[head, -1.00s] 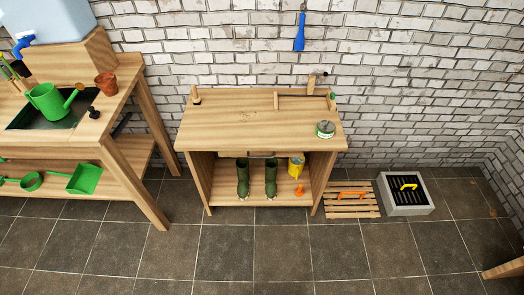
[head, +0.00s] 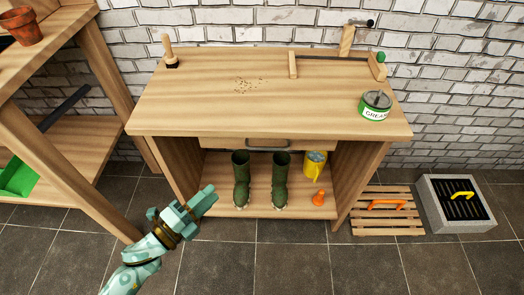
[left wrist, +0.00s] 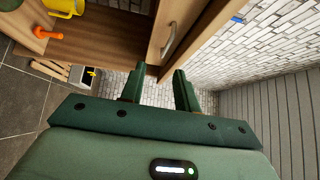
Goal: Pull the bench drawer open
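The bench (head: 210,100) is a light wooden worktable against the brick wall. Its drawer (head: 222,143) sits just under the top and looks shut, with a grey bar handle (head: 268,143) at the middle of its front. In the left wrist view the drawer handle (left wrist: 168,38) shows beyond the fingers, clear of them. My left gripper (head: 208,196) is in front of the bench, lower and left of the handle, touching nothing that I can see. Its fingers (left wrist: 158,88) are apart with nothing between them. My right gripper is not in view.
Green boots (head: 241,185), a yellow watering can (head: 315,163) and an orange item (head: 318,198) stand on the bench's lower shelf. A green tin (head: 375,106) is on top. Another wooden table (head: 70,150) stands at left. The tiled floor in front is clear.

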